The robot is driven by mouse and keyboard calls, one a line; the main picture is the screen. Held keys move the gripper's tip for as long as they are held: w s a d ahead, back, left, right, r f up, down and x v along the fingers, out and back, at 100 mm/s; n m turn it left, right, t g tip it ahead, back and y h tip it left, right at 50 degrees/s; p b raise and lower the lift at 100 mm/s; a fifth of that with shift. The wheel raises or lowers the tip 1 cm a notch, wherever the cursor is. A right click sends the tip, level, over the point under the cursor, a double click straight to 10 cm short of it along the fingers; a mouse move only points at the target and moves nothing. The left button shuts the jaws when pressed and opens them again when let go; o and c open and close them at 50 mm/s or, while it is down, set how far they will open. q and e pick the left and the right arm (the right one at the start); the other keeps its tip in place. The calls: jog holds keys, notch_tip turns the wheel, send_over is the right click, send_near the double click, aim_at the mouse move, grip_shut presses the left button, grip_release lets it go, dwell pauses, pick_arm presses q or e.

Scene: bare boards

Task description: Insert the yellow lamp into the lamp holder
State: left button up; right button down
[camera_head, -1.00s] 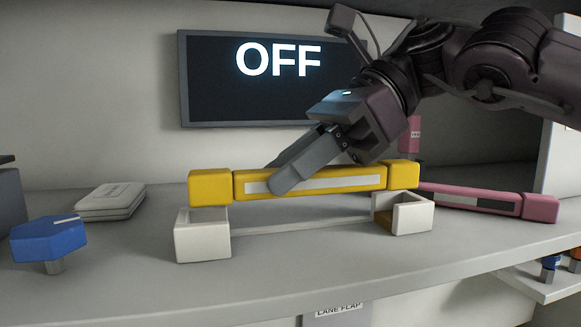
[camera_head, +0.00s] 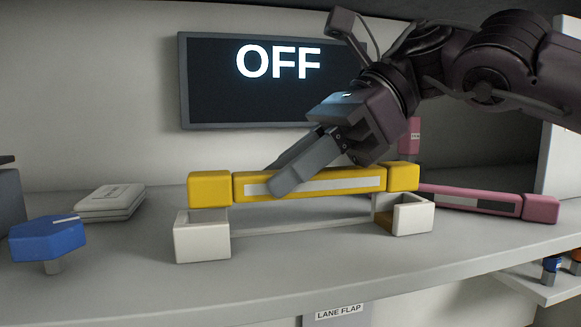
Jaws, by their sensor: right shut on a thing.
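The yellow lamp (camera_head: 345,181) is a long bar with a pale strip and a block at each end. My right gripper (camera_head: 283,178) is shut on its middle and holds it level. The white lamp holder (camera_head: 203,240) has two box-like ends joined by a thin bar, and stands on the shelf below the lamp. The lamp's left block is right above the left end, its lower edge close to the rim. The right block is above the open right end (camera_head: 413,219). Whether lamp and holder touch is unclear. My left gripper is out of view.
A pink bar (camera_head: 470,201) lies on the shelf (camera_head: 330,265) behind the holder at right. A blue knob (camera_head: 48,240) and a white box (camera_head: 111,202) are at left. A dark screen (camera_head: 225,95) reading OFF is on the back wall.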

aim_at(295, 196)
jog(key=shift+f+b, duration=1.4)
jog(key=shift+f, duration=0.15)
jog(key=c, duration=1.1)
grip_release()
